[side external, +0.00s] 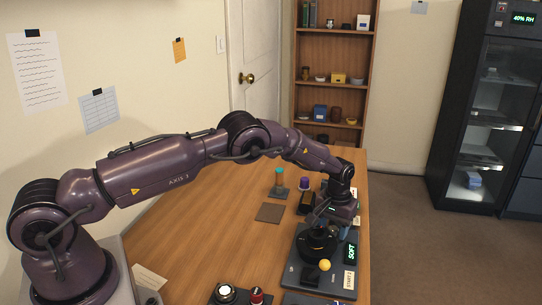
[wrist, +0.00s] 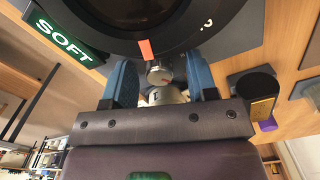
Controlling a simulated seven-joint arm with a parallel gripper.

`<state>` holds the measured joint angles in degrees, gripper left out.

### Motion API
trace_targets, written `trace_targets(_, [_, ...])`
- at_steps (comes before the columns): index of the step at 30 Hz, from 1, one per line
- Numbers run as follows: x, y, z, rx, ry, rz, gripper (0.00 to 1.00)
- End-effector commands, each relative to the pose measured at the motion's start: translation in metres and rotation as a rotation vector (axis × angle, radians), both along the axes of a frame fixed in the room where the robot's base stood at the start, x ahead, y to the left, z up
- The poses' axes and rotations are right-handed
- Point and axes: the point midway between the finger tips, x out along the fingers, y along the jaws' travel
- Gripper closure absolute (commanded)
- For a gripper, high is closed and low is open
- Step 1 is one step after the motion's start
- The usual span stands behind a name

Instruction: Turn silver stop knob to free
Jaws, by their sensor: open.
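The silver stop knob (wrist: 159,75) shows in the wrist view, a small round metal knob below the rim of a large dark ring (wrist: 225,30). An orange-red mark (wrist: 146,50) sits on the ring just above it. My gripper (wrist: 161,80) is open, with one blue finger on each side of the knob and a visible gap to each. In the side view my gripper (side external: 319,226) is low over a dark machine (side external: 290,278); the knob is hidden there. The machine's green display (side external: 351,251) reads SOFT.
A yellow ball (side external: 324,265) and a START label (side external: 349,281) are on the machine. Behind stand a teal-topped post (side external: 279,178) and a purple-topped item (side external: 304,183). The table's left middle is mostly bare.

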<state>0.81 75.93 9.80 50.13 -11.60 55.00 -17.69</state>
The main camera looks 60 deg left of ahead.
Motion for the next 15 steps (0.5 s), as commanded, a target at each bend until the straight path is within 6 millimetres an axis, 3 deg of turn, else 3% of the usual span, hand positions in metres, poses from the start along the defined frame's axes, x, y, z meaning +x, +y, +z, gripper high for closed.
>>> trace_targets(6, [0.001, 0.000, 0.001, -0.001, -0.003, -0.298, 0.47])
trace_targets(15, [0.002, -0.001, 0.067, -0.001, -0.010, -0.283, 0.47])
